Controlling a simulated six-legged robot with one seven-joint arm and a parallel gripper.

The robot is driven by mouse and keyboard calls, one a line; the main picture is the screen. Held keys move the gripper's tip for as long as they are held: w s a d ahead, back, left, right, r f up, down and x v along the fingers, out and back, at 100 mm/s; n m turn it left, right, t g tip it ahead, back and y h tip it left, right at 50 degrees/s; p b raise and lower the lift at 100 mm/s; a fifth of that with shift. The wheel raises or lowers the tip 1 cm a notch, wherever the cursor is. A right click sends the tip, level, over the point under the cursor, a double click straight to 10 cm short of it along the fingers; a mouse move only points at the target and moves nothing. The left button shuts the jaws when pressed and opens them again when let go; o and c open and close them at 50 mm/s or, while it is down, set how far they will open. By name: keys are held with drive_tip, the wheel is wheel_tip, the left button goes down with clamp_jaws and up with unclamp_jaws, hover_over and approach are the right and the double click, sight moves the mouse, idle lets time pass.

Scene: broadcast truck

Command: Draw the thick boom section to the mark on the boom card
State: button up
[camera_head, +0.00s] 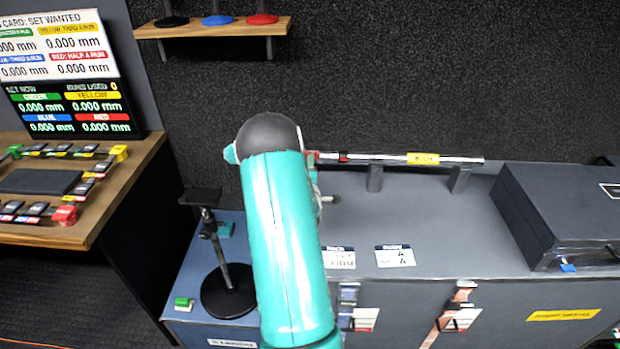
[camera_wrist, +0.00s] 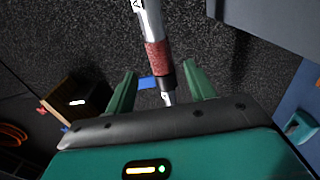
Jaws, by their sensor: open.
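The boom (camera_head: 450,160) is a silver pole with a yellow tag, lying level across two dark posts on the grey bench. Its left part is hidden behind my teal arm. In the wrist view the boom (camera_wrist: 150,22) has a silver tube, a red textured band (camera_wrist: 157,60), a dark collar and a thinner silver end. My gripper (camera_wrist: 160,78) is open, with one green finger on each side of the boom near the band and collar; neither visibly touches it. Two small printed cards, left (camera_head: 338,257) and right (camera_head: 395,255), lie on the bench; which is the boom card is unclear.
A dark case (camera_head: 565,215) stands on the bench at right. A round-based stand (camera_head: 228,290) is left of my arm. A wooden desk (camera_head: 110,215) with controls and a readout screen (camera_head: 70,105) is far left. A shelf (camera_head: 215,30) hangs above. Bench between cards and case is clear.

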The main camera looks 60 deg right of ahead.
drive_tip(key=v, duration=0.4)
drive_tip(key=shift+s+a, duration=0.15)
drive_tip(key=shift+a, duration=0.05)
idle(0.3)
